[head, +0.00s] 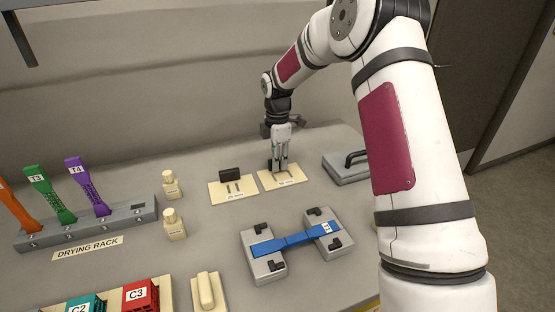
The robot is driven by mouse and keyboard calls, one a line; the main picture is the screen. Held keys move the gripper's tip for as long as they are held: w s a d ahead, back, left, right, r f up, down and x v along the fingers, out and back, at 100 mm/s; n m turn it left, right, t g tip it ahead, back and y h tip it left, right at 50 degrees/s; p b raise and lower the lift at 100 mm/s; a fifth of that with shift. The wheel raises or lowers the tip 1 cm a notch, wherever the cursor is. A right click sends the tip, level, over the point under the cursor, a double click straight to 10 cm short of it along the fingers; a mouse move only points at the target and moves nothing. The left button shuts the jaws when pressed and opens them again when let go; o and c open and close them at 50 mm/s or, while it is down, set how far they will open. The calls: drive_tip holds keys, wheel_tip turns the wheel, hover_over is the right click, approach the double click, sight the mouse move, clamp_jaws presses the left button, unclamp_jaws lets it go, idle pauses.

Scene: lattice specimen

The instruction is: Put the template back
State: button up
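My gripper (278,166) points down over the right cream card (293,182), whose label is too small to read surely. A small dark piece shows at its fingertips, which may be a template or part of the fingers. I cannot tell whether the fingers are closed on it. A black block-like template (229,174) stands on the left cream card (245,197), apart from my gripper. A blue dogbone specimen (297,241) lies across two grey blocks (264,268) with black clamps.
A grey drying rack (120,222) holds orange, green and purple specimens at left. Two cream bottles (174,224) stand beside it. A grey case with a black handle (343,172) sits right of the cards. Red and teal lattice blocks (139,298) and a cream piece (207,292) are in front.

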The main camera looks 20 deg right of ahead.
drive_tip(key=shift+o, duration=0.3)
wheel_tip(320, 180, up, 12)
drive_tip(key=s+a+r+m+t+h, duration=0.1)
drive_tip(key=s+a+r+m, duration=0.25)
drive_tip(key=s+r, duration=0.6)
drive_tip(key=s+a+f+m+t+y, duration=0.1)
drive_tip(key=s+m, duration=1.3)
drive_tip(key=s, duration=1.7)
drive_tip(key=shift+a+f+t, duration=0.4)
drive_tip(key=shift+a+t, duration=0.05)
drive_tip(key=shift+t, duration=0.25)
drive_tip(key=shift+m, duration=0.25)
drive_tip(key=shift+s+r+t+p, duration=0.15)
drive_tip(key=shift+r+t+p, duration=0.25)
drive_tip(key=shift+r+p, duration=1.1)
